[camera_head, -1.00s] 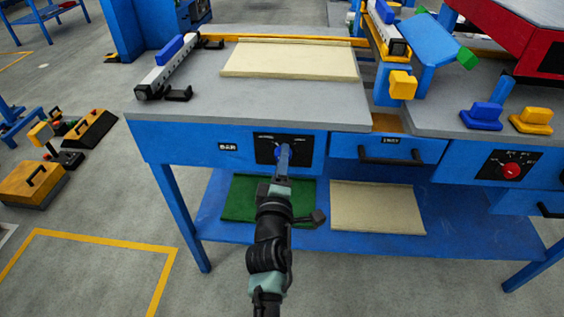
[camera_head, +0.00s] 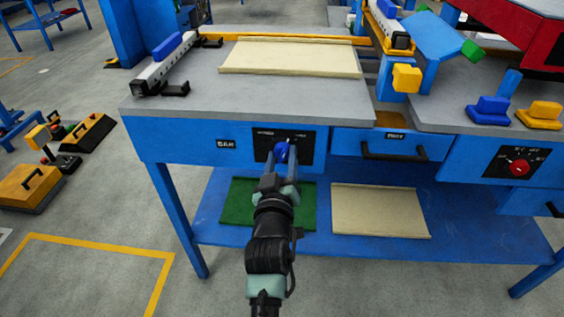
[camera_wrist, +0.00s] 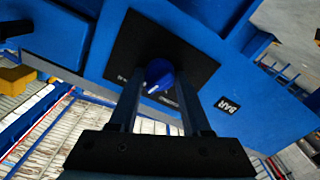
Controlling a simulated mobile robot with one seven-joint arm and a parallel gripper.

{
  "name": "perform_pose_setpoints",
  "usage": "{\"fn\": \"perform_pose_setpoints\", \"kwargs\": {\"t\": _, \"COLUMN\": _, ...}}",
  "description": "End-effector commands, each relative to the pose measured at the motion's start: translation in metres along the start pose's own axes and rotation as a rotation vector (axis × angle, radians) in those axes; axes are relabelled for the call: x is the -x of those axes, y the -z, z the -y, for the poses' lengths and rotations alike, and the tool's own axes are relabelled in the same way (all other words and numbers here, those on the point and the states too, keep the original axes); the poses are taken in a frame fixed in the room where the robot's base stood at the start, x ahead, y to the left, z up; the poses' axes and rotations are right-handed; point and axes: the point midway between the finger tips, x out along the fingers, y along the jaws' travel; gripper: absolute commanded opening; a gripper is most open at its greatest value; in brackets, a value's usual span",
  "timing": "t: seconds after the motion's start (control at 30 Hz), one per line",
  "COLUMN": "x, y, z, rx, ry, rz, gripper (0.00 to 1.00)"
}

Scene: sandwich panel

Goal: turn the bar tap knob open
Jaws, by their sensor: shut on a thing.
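The bar tap knob (camera_head: 282,152) is a blue knob on a black plate (camera_head: 307,146) on the front of the blue bench, right of the "BAR" label (camera_head: 227,144). In the wrist view the knob (camera_wrist: 158,73) shows a white pointer mark and sits at the ends of my two fingers. My gripper (camera_head: 283,162) reaches up to the panel from below and is shut on the knob, one finger on each side. The fingers hide part of the knob's sides and the lower part of the plate's markings.
A drawer with a dark handle (camera_head: 394,154) is just right of the plate. A red knob (camera_head: 519,167) is on another plate farther right. A green sheet (camera_head: 243,203) and a beige panel (camera_head: 379,211) lie on the lower shelf. The floor at left front is open.

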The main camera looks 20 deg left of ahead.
Motion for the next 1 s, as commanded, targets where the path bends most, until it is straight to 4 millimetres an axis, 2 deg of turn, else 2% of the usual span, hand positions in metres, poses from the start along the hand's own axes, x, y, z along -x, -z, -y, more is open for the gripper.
{"fn": "perform_pose_setpoints", "kwargs": {"t": 0.2, "x": 0.0002, "y": -0.002, "z": 0.0016, "rx": -0.185, "ry": 0.001, "rz": 0.001, "gripper": 0.0}}
{"fn": "perform_pose_setpoints", "kwargs": {"t": 0.5, "x": 0.0003, "y": -0.0015, "z": 0.0011, "rx": -0.363, "ry": 0.001, "rz": 0.002, "gripper": 0.0}}
{"fn": "perform_pose_setpoints", "kwargs": {"t": 1.0, "x": 0.0002, "y": -0.001, "z": 0.0008, "rx": -0.442, "ry": 0.001, "rz": 0.003, "gripper": 0.0}}
